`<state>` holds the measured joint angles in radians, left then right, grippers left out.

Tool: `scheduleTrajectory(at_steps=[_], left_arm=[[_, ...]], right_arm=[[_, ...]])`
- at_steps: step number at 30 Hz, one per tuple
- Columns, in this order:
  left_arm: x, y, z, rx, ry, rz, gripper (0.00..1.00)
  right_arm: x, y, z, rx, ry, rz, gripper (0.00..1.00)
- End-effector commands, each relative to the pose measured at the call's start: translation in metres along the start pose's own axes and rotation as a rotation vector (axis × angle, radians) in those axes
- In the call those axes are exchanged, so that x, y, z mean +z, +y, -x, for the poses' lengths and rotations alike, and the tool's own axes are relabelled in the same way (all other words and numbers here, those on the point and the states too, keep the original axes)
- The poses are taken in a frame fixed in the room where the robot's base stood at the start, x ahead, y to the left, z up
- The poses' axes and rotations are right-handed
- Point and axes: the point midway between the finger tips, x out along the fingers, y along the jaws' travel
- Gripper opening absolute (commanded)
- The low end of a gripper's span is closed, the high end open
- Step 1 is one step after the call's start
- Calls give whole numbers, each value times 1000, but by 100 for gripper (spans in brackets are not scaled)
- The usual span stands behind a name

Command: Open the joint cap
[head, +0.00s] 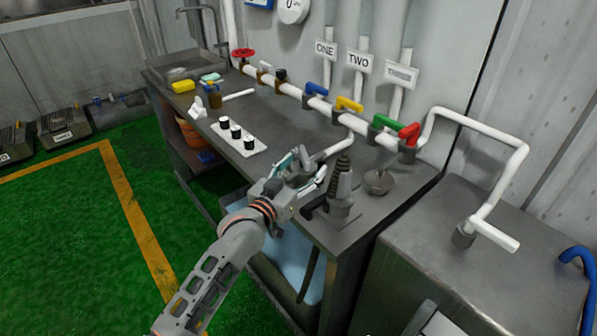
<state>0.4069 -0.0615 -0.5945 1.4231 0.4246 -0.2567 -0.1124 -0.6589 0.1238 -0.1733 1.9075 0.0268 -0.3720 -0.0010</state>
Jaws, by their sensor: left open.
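My left gripper (311,166) reaches in from the lower left over the front part of the grey workbench. Its fingers are spread and I see nothing between them. Just right of it stands a grey fitting (342,198) with a dark ribbed upper part (343,166). The gripper partly overlaps this fitting's left side in the picture, and I cannot tell whether they touch. No part is clearly recognisable as the joint cap. A white bent pipe end (338,147) comes down behind the gripper.
A white pipe along the wall carries red, blue, yellow and green valve handles (349,104). A white tray (240,147) with black-and-white pieces lies on the workbench (290,122). A grey metal box (520,240) with a bent pipe stands right. Green floor (70,220) is clear at left.

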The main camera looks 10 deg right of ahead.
Motion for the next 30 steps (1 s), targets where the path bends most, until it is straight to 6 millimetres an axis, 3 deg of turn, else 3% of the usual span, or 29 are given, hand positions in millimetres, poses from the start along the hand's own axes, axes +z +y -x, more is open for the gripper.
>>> scheduleTrajectory(at_steps=[5,19,24,30], left_arm=[[1,0,16,0,0,0,63],[0,0,101,-1,1,-1,63],[0,0,116,-1,1,0,63],[-1,0,119,0,2,0,63]], right_arm=[[-2,1,-1,2,4,-2,0],[-4,1,-1,3,7,-3,0],[-4,1,-1,3,7,-3,0],[-4,1,-1,3,7,-3,0]])
